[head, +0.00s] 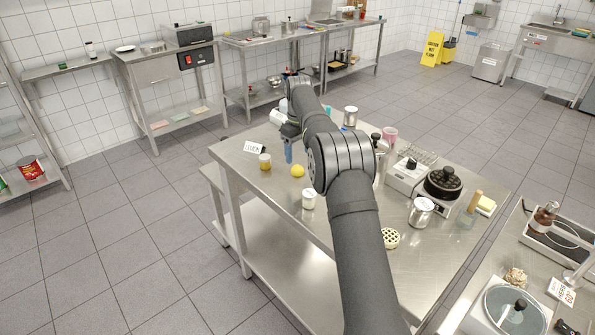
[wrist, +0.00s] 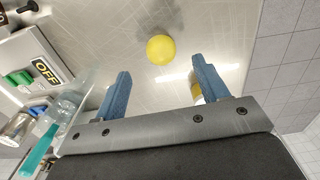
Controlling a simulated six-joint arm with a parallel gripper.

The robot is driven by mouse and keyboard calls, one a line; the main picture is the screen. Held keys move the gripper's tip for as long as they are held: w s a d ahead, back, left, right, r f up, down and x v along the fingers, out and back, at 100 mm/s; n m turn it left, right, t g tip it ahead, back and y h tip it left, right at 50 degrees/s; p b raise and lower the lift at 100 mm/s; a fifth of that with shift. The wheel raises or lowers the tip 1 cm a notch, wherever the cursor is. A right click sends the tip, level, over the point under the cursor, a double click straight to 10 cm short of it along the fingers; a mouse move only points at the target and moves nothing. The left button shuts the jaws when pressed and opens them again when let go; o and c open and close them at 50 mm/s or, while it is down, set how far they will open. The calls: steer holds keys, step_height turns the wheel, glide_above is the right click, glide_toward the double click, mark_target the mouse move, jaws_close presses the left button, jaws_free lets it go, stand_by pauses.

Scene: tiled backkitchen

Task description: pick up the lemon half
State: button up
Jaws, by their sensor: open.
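The lemon half (head: 298,171) is a small yellow round thing on the steel table (head: 262,200), near its left side. It also shows in the wrist view (wrist: 160,50) as a yellow disc, beyond the fingertips and roughly midway between them. My gripper (head: 288,150) is above the table, just behind and left of the lemon half in the head view. Its two blue fingers (wrist: 158,75) are apart with nothing between them. The lemon half is not touched by either finger.
A yellow-filled jar (head: 265,162) stands left of the lemon half and a white jar (head: 309,199) in front of it. A small sign card (head: 254,148) stands behind. A hot plate with a black pot (head: 443,183) is at the right.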

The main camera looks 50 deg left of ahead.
mark_target(298, 166)
steer(key=shift+f, duration=3.15)
steer(key=c, duration=1.1)
steer(key=shift+o, duration=0.2)
steer(key=shift+r, duration=0.15)
